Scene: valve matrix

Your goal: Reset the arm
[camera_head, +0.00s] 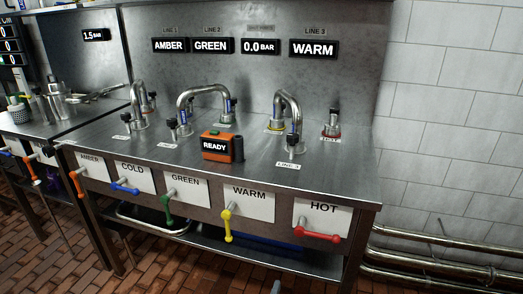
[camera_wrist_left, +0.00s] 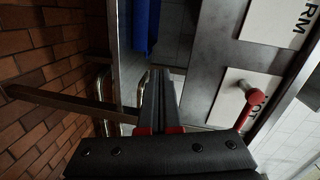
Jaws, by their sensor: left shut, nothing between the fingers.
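My left gripper (camera_head: 277,287) barely shows at the bottom edge of the head view, low in front of the bench. In the left wrist view, its fingers (camera_wrist_left: 160,100) are together with nothing between them. The red HOT valve handle (camera_head: 318,235) is at the bench's right front and lies nearly level. The handle also shows in the left wrist view (camera_wrist_left: 246,108), apart from the fingers. The yellow WARM handle (camera_head: 228,226) and green GREEN handle (camera_head: 168,212) hang down. The blue COLD handle (camera_head: 125,188) lies nearly level. The orange AMBER handle (camera_head: 76,184) hangs down. My right gripper is out of view.
The steel bench (camera_head: 240,177) carries curved taps and an orange box (camera_head: 216,147) reading READY. Displays above read AMBER, GREEN, 0.0 BAR and WARM. Metal pipes (camera_head: 440,258) run along the wall at right. A blue object (camera_wrist_left: 146,25) is under the bench. Brick floor lies in front.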

